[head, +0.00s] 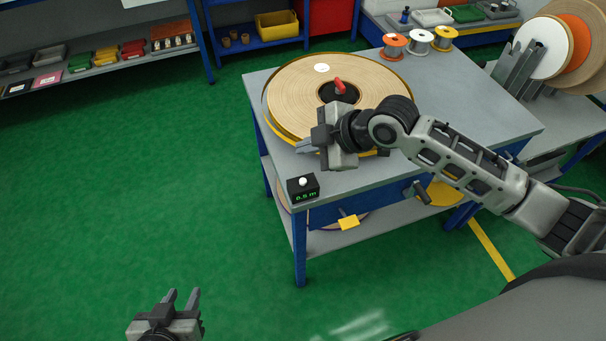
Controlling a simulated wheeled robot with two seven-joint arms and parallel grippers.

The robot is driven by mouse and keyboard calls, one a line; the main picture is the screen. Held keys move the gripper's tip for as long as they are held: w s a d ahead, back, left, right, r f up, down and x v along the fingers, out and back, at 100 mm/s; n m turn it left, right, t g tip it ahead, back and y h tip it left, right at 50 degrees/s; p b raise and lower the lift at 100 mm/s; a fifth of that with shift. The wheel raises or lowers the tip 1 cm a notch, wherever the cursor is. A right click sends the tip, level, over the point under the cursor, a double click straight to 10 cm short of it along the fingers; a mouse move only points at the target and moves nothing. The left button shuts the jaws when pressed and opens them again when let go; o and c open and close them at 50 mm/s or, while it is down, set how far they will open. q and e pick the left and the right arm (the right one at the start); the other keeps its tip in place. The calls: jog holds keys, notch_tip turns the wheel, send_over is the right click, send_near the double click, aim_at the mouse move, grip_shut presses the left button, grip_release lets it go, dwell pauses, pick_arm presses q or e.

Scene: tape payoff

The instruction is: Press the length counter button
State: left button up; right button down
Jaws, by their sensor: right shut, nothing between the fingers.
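The length counter (303,188) is a small black box at the near left corner of the grey table. It has a white round button (303,181) on top and a green display on its front that seems to read 0.5 m. My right gripper (300,147) is shut and empty, above the table's left edge, beyond the counter and apart from it. It hides part of the near rim of the large tape reel (290,95). My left gripper (182,296) is open and empty, low over the green floor, well away from the table.
The reel lies flat with a red knob (340,86) at its centre. Several small spools (394,45) stand at the table's back. Shelves line the back. The floor left of the table (130,180) is clear.

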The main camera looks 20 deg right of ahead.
aim_at(303, 181)
jog(key=shift+w+d+r, duration=0.15)
jog(key=shift+r, duration=0.15)
